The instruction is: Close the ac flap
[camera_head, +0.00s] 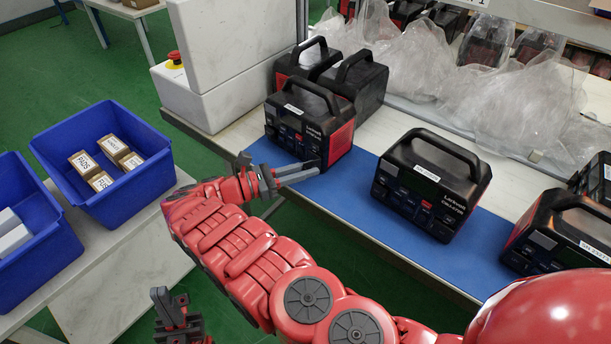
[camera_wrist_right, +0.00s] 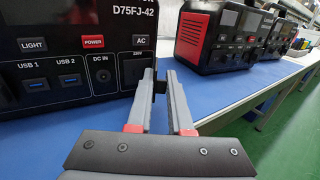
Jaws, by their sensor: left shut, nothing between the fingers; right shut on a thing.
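The black power station with red side panels (camera_head: 312,124) stands upright on the blue mat, and its front panel (camera_wrist_right: 70,55) fills the left of the right wrist view. My right gripper (camera_head: 314,168) is at its lower front right corner. In the right wrist view the fingers (camera_wrist_right: 160,88) are closed on a small black piece, the ac flap (camera_wrist_right: 160,78), beside the AC socket area. The flap stands out from the panel. My left gripper (camera_head: 172,304) is shut and empty, low at the bottom left, away from the table.
Another power station (camera_head: 430,184) stands to the right on the blue mat (camera_head: 350,200), with a further one (camera_head: 565,235) beyond it. Two more stand behind the first. Blue bins (camera_head: 110,200) sit at the left. Plastic bags (camera_head: 510,100) lie along the back.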

